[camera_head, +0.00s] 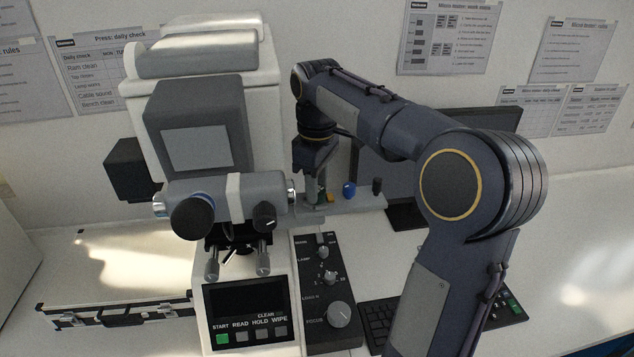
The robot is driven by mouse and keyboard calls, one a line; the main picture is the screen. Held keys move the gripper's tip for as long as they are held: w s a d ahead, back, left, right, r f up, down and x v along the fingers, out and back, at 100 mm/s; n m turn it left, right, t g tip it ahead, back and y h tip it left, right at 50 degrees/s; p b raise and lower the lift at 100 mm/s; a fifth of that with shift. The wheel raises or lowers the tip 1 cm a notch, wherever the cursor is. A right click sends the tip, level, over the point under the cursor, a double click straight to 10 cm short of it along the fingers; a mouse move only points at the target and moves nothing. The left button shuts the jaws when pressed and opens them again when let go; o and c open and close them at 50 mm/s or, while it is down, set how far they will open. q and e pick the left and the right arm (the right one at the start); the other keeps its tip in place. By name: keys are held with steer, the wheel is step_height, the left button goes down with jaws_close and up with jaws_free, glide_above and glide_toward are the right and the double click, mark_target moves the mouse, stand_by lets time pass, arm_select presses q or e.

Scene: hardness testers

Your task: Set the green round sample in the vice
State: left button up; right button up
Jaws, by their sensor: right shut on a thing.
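My right arm reaches in from the right, and its gripper (319,194) points down behind the control panel, to the right of the hardness tester. A grey fixture with a blue knob (349,190), possibly the vice, is just right of the fingers. Whether the sample touches it I cannot tell. My left gripper is not in view.
The hardness tester (205,140) stands left of the gripper, with its knobbed control panel (326,290) in front. A black-edged case (115,275) lies at left. A monitor (400,212) and keyboard (377,318) are partly behind my right arm.

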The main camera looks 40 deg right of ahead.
steer(key=shift+f, duration=0.3)
steer(key=o, duration=1.1)
steer(key=shift+r, duration=0.1)
step_height(320, 180, up, 8)
steer(key=shift+f, duration=0.15)
steer(key=shift+f, duration=0.1)
